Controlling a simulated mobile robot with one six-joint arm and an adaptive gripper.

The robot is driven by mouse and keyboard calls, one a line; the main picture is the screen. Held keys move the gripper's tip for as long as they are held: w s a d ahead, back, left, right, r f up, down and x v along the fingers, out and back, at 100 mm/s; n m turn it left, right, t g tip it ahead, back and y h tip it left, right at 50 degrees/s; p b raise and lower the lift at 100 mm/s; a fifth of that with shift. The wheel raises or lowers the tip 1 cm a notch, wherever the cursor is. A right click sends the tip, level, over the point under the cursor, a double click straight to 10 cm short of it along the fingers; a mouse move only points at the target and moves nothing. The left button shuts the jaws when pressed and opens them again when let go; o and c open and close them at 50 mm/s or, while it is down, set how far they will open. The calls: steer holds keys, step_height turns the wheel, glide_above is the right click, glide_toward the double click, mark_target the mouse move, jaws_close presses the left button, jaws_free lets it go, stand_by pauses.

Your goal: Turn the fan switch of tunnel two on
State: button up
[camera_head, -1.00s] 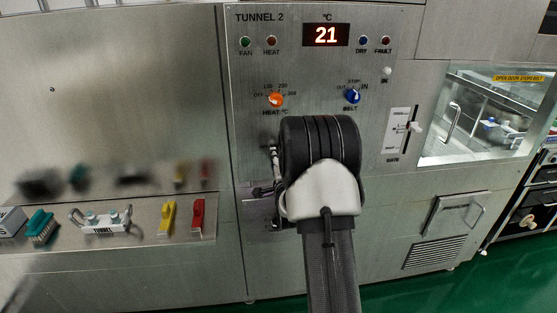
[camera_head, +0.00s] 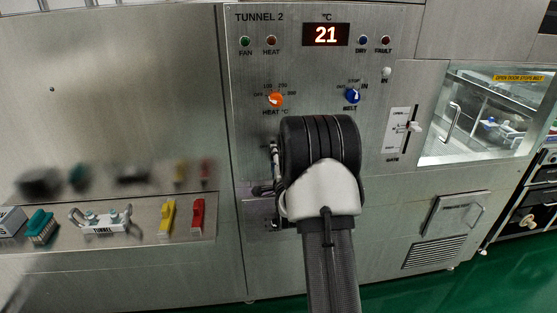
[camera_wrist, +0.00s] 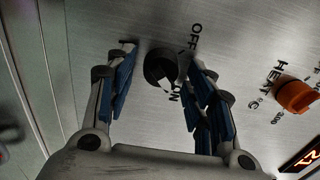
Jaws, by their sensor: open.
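A black round knob (camera_wrist: 160,66) with OFF and ON lettering beside it shows in the wrist view on the steel panel. A pale mark shows on its lower side, near the ON lettering; I cannot tell its exact setting. My gripper (camera_wrist: 164,58) is open, with one finger on each side of the knob; I cannot tell if they touch it. In the head view, my arm hides the knob and most of the gripper. The TUNNEL 2 panel (camera_head: 310,75) has a green FAN lamp (camera_head: 245,41); I cannot tell if it is lit.
Above my arm are the orange HEAT knob (camera_head: 276,100), the blue BELT knob (camera_head: 352,96) and a display (camera_head: 326,34) reading 21. A gate lever (camera_head: 414,126) is to the right. A shelf (camera_head: 150,232) with a brush and clips is at left.

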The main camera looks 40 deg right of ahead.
steer(key=shift+s+a, duration=0.1)
steer(key=v, duration=1.1)
steer(key=shift+s, duration=0.4)
steer(key=shift+a, duration=0.1)
